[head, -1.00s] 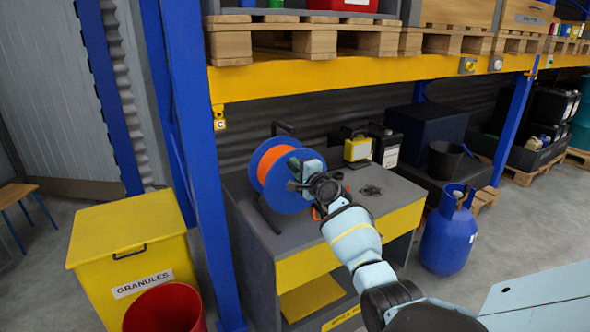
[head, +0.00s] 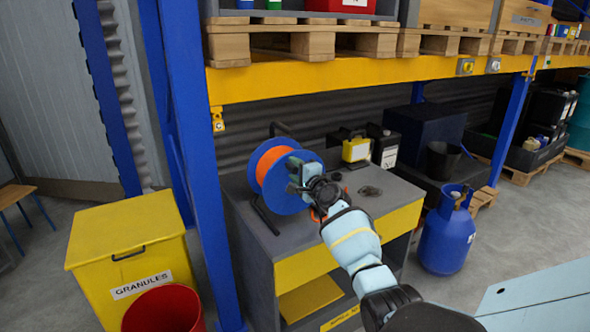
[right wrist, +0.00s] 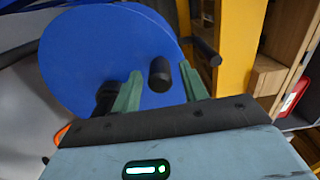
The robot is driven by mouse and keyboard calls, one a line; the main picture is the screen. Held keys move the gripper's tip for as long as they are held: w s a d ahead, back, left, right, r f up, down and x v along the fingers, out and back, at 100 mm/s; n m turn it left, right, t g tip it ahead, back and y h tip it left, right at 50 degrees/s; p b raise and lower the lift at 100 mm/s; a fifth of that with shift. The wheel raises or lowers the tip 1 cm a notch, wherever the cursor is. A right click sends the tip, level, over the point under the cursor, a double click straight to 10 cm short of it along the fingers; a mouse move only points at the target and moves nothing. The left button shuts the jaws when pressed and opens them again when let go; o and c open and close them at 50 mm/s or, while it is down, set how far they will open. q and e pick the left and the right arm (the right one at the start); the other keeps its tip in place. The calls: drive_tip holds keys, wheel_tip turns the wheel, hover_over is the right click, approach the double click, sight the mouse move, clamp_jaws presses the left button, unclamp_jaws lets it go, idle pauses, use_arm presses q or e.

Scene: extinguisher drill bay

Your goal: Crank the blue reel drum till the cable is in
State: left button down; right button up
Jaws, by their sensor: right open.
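The blue reel drum (head: 281,205) stands on its dark frame on the grey workbench, with orange cable (head: 270,162) wound between its flanges. My right gripper (head: 298,178) is in front of the drum's near face and hides part of it. In the right wrist view the blue flange (right wrist: 85,60) fills the upper left. A black crank knob (right wrist: 160,75) sits between the two green fingers of the right gripper, which are open with a gap on each side. A small orange piece (right wrist: 62,133) shows at the lower left. My left gripper is not in view.
The workbench (head: 240,205) also carries a yellow lamp (head: 356,150) and a dark container behind it. A yellow granules bin (head: 125,240) and red bucket (head: 165,310) stand at left, a blue gas cylinder (head: 446,235) at right. A yellow shelf beam (head: 360,77) crosses above.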

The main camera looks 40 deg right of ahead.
drive_tip(key=p+v, duration=0.1)
drive_tip(key=v, duration=0.5)
drive_tip(key=shift+r+p, duration=0.15)
drive_tip(key=shift+p, duration=0.2)
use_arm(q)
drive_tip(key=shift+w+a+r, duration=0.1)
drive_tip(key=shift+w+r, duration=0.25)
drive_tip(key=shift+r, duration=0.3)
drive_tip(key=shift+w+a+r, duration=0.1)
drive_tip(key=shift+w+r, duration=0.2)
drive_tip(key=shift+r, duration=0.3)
use_arm(e)
drive_tip(key=shift+s+a, duration=0.1)
drive_tip(key=shift+s, duration=0.45)
